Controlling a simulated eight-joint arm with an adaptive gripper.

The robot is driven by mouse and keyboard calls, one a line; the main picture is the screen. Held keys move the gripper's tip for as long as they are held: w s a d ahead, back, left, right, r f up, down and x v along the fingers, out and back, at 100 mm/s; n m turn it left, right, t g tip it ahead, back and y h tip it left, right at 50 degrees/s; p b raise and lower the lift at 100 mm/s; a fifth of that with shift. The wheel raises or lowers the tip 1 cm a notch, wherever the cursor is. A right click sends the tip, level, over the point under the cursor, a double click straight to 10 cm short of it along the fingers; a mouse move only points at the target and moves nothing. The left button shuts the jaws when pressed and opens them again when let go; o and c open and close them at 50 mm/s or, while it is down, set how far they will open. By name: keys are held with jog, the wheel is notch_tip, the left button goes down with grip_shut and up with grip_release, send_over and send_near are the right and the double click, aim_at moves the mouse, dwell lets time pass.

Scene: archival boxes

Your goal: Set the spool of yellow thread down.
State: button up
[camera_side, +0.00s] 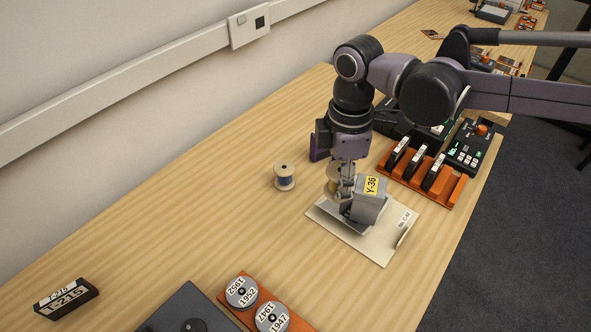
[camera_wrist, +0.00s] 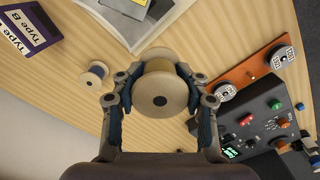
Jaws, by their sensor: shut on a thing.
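My gripper (camera_side: 342,196) is shut on the spool of yellow thread (camera_side: 332,188), a pale wooden spool with a yellowish winding. In the wrist view the spool (camera_wrist: 160,90) sits between the two fingers of my gripper (camera_wrist: 159,82), its round flange and dark centre hole facing the camera. In the side view the fingers partly hide it, just left of a grey box. I cannot tell whether its underside touches anything.
A blue-thread spool (camera_side: 285,176) stands left of my gripper. An orange rack (camera_side: 447,190) is at right, two reels (camera_side: 257,304) in front. The table's left middle is clear.

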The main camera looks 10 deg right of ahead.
notch_tip(320, 180, down, 3)
jog(key=shift+r, duration=0.1)
jog(key=shift+s+a+f, duration=0.1)
jog(key=shift+a+f, duration=0.2)
jog(key=shift+f, duration=0.05)
send_over(283, 255)
notch_tip(283, 255, down, 7)
jog(key=shift+r, duration=0.15)
jog(key=shift+f, duration=2)
jog(key=shift+f, duration=0.15)
jog(key=o, duration=1.2)
